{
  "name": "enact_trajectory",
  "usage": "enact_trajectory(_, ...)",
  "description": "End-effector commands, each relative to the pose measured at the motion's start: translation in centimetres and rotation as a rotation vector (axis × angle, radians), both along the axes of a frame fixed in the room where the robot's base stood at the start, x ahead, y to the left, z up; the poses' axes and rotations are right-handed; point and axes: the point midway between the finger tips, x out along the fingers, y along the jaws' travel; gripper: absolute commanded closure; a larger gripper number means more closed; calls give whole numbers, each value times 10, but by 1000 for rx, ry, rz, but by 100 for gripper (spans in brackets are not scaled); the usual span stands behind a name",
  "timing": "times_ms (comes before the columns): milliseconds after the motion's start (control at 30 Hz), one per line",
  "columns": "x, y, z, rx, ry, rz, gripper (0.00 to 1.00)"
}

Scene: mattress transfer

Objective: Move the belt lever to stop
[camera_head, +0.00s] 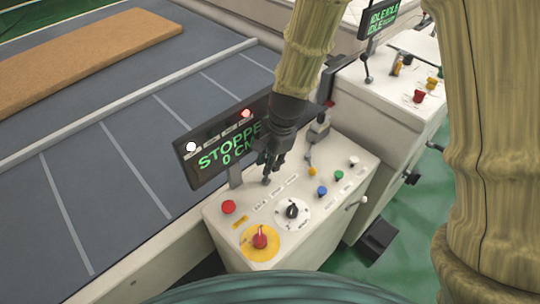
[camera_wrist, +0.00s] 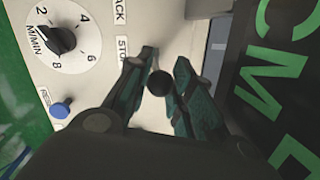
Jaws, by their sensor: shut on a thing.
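The belt lever's round black knob (camera_wrist: 159,82) sits between my two finger pads in the wrist view. My gripper (camera_wrist: 160,92) is shut on it. In the head view my gripper (camera_head: 272,168) comes down over the rear left of the control panel (camera_head: 330,195), just right of the display. The fingers hide most of the lever there. In the wrist view the panel labels beside the knob are partly cut, one ending in "ACK" and one starting "STO". The display (camera_head: 218,150) shows green text reading "STOPPE" and "0 CM", partly covered by my gripper.
A red button (camera_head: 228,207), a red-and-yellow switch (camera_head: 260,240), a black dial (camera_head: 291,211) and a blue button (camera_head: 322,191) lie on the panel. A tan mattress (camera_head: 80,60) rests on the grey belt (camera_head: 150,120). Another console (camera_head: 385,90) stands behind, on the right.

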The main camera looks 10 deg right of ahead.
Motion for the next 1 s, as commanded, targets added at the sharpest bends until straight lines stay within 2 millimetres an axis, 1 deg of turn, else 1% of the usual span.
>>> enact_trajectory(33, -4, 4, 1, 2, 7, 3, 100)
enact_trajectory(300, -8, 9, 0, 3, 7, 5, 100)
enact_trajectory(767, -9, 10, -1, 3, 8, 5, 100)
enact_trajectory(800, -9, 10, -1, 3, 8, 5, 73)
enact_trajectory(867, -9, 10, -1, 2, 7, 4, 62)
enact_trajectory(900, -8, 10, -1, 2, 7, 4, 55)
enact_trajectory(1000, -8, 9, -1, 2, 5, 3, 55)
